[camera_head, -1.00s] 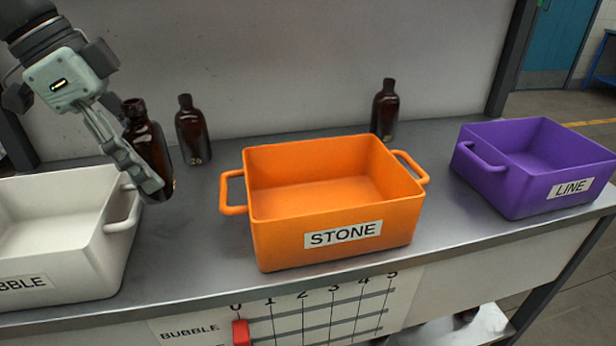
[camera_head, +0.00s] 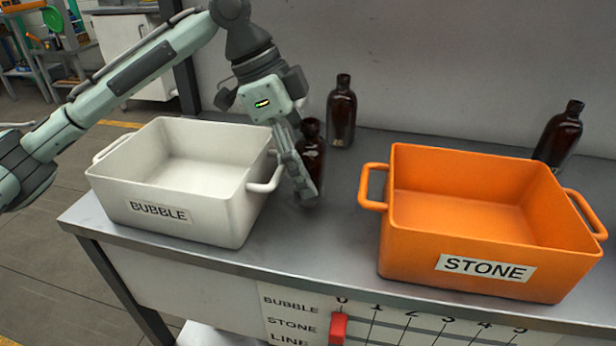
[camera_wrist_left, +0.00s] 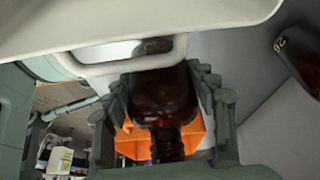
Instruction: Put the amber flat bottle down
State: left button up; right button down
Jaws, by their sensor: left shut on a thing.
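My left gripper (camera_head: 306,186) is shut on an amber bottle (camera_head: 312,152), dark brown with a short neck. It holds the bottle between the white bin and the orange bin, just right of the white bin's handle. The fingers hide part of the bottle, and I cannot tell whether its base touches the bench. In the left wrist view the bottle (camera_wrist_left: 163,98) sits between both fingers (camera_wrist_left: 166,115), its neck toward the bottom of the picture. My right gripper is out of view.
The steel bench (camera_head: 330,245) carries the white BUBBLE bin (camera_head: 160,212) and the orange STONE bin (camera_head: 485,266). One amber bottle (camera_head: 341,112) stands behind the held one, another (camera_head: 559,134) behind the orange bin. Bare bench lies between the bins. A grey wall (camera_head: 440,60) closes the back.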

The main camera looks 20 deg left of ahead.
pick_arm(q)
notch_tip(320, 180, down, 2)
jog(key=shift+f, duration=0.1)
jog(key=o, duration=1.2)
jog(key=shift+f, duration=0.1)
